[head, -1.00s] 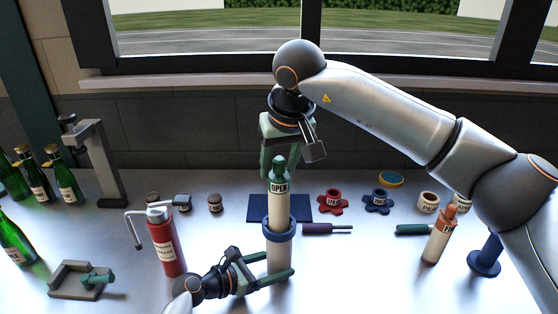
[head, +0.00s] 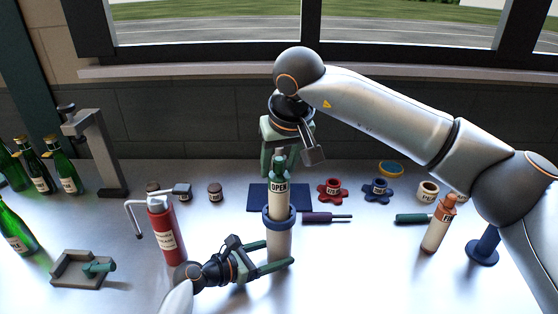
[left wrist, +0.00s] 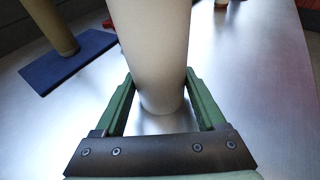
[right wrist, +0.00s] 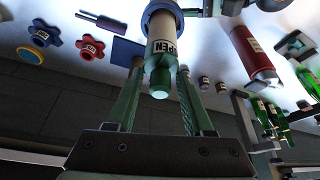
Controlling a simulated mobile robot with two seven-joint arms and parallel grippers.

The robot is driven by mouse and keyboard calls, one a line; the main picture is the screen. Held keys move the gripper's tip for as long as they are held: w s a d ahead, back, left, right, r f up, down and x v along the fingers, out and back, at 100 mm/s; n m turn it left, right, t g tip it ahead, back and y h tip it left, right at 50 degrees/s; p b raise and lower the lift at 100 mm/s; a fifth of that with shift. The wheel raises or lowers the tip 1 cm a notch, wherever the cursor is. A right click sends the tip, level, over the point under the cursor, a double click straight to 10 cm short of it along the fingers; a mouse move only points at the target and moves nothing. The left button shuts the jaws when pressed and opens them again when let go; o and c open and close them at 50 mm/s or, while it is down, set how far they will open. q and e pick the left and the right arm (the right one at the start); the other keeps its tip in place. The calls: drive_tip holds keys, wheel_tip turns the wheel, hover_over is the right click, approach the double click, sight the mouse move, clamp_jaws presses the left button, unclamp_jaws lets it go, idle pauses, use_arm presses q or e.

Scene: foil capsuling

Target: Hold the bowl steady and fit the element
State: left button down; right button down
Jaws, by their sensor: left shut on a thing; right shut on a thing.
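The bowl (head: 279,246) is an upright cream cylinder with a blue ring (head: 279,217). My left gripper (head: 277,265) is shut around its lower part; the left wrist view shows a green finger on each side of the bowl (left wrist: 155,50). The element (head: 279,198) is cream, with an "OPEN" label and a green top, upright and lined up with the ring. My right gripper (head: 280,168), above, is shut on its upper part; the right wrist view shows the element (right wrist: 164,48) between the fingers. I cannot tell how far the element enters the bowl.
A blue mat (head: 260,200) lies behind; the left wrist view shows an upright tan cylinder (left wrist: 55,28) on it. A red extinguisher (head: 163,235) stands left, an orange-topped piece (head: 438,228) right. Red (head: 332,191) and blue (head: 377,190) knobs and green bottles (head: 67,175) stand around.

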sight(279, 199)
drive_tip(key=shift+f, duration=4.45)
drive_tip(key=shift+r, duration=7.55)
